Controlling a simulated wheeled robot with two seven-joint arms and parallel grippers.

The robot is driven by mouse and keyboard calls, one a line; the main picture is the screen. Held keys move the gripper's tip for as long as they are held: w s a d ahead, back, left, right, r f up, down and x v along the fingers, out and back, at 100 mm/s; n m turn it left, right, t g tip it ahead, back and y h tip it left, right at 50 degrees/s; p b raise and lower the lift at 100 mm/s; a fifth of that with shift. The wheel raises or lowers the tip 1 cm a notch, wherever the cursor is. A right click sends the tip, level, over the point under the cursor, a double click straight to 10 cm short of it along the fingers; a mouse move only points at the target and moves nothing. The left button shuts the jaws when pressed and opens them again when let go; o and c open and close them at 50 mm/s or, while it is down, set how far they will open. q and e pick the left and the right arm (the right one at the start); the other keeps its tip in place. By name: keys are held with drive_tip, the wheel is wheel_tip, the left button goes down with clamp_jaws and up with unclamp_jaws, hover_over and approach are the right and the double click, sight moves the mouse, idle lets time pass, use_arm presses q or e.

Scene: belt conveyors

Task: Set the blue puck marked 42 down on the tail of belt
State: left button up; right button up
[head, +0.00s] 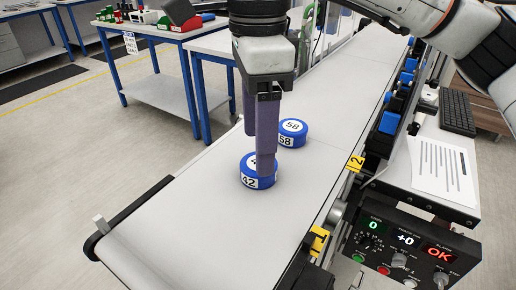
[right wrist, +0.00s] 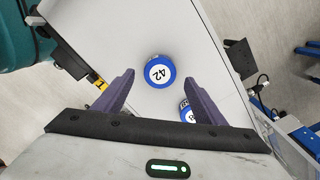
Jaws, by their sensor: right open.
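The blue puck marked 42 (head: 249,181) sits flat on the light grey belt (head: 200,230), near its front end. It also shows in the right wrist view (right wrist: 160,72). My right gripper (head: 260,152) points down at this puck with open fingers. In the right wrist view the fingertips stand apart on either side of it, with a gap at each side. One finger hides part of the puck in the head view. My left gripper is not in view.
A second blue puck marked 58 (head: 292,134) sits on the belt just behind. A control box (head: 410,250) and yellow tags 1 (head: 318,240) and 2 (head: 355,164) line the right side. The front end of the belt is clear.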

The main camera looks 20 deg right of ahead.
wheel_tip(320, 180, up, 8)
drive_tip(key=p, duration=0.1)
drive_tip(key=shift+r, duration=0.25)
idle(0.4)
